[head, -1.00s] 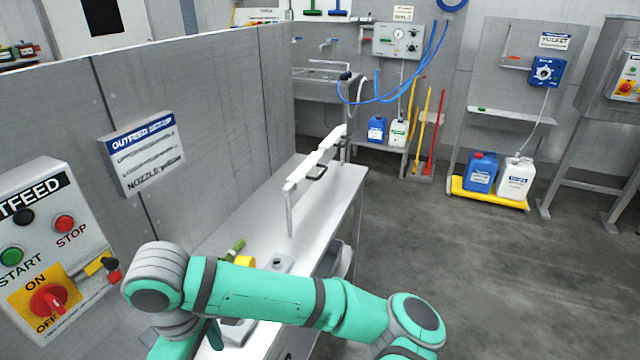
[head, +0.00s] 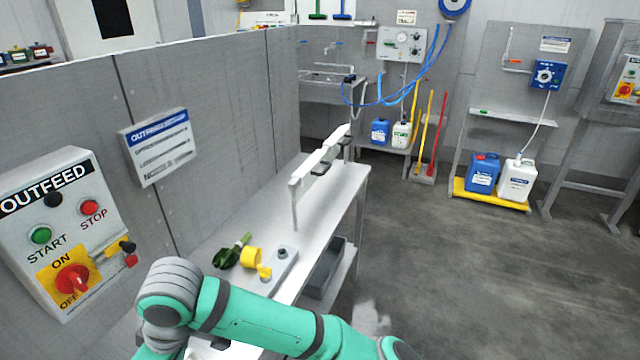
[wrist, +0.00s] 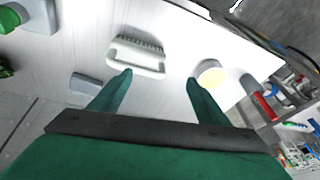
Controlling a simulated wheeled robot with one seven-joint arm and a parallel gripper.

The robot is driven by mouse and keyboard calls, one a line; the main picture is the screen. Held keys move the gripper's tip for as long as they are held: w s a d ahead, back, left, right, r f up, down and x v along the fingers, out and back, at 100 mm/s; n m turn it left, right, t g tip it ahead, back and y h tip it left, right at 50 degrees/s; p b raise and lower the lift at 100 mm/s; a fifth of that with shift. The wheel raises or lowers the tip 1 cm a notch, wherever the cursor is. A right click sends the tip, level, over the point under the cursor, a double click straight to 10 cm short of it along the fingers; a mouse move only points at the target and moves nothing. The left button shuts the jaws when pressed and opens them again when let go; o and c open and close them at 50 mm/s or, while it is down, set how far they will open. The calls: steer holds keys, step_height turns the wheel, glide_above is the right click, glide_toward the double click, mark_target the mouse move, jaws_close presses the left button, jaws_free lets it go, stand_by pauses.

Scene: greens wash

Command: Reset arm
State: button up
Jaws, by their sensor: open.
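My gripper (wrist: 157,80) shows in the wrist view with its two green fingers spread apart and nothing between them. Beyond the fingertips, a white brush-like piece with a toothed edge (wrist: 137,58) lies on the white bench top. A round pale yellow-topped piece (wrist: 210,74) is near the right finger. In the head view my green and grey arm crosses the lower part of the picture over the near end of the bench (head: 335,185). The gripper itself is hidden there.
A yellow nozzle-like piece (head: 252,258) and dark leafy greens (head: 228,256) lie on the bench. The OUTFEED panel (head: 66,232) stands close on the left. A white rail (head: 318,158) stands on the bench.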

steer(key=w+a+r+m+t+y, duration=0.15)
steer(key=a+r+m+y, duration=0.35)
steer(key=a+y, duration=0.6)
steer(key=w+d+f+m+t, duration=0.2)
steer(key=d+m+t, duration=0.1)
steer(key=t, duration=0.1)
steer(key=w+d+f+m+t+h, duration=0.1)
steer(key=w+d+f+m+t, duration=0.1)
steer(key=d+m+t, duration=0.1)
steer(key=w+d+f+m+t+h, duration=0.1)
steer(key=w+d+f+m+t, duration=0.1)
steer(key=d+m+t, duration=0.2)
steer(key=shift+m+t, duration=0.4)
steer(key=shift+t, duration=0.15)
steer(key=s+d+f+m+t+h, duration=0.4)
steer(key=d+f+h, duration=0.3)
steer(key=d+f, duration=0.4)
steer(key=s+d+f+n+h, duration=0.1)
steer(key=s+d+n+h, duration=0.1)
steer(key=s+d, duration=0.7)
steer(key=s+d+f+n+g+h, duration=0.1)
steer(key=s+d+h, duration=0.3)
steer(key=s+d, duration=0.5)
steer(key=s+f, duration=0.1)
steer(key=s, duration=0.3)
steer(key=shift+s+d+n+g, duration=0.3)
steer(key=shift+d+n, duration=0.1)
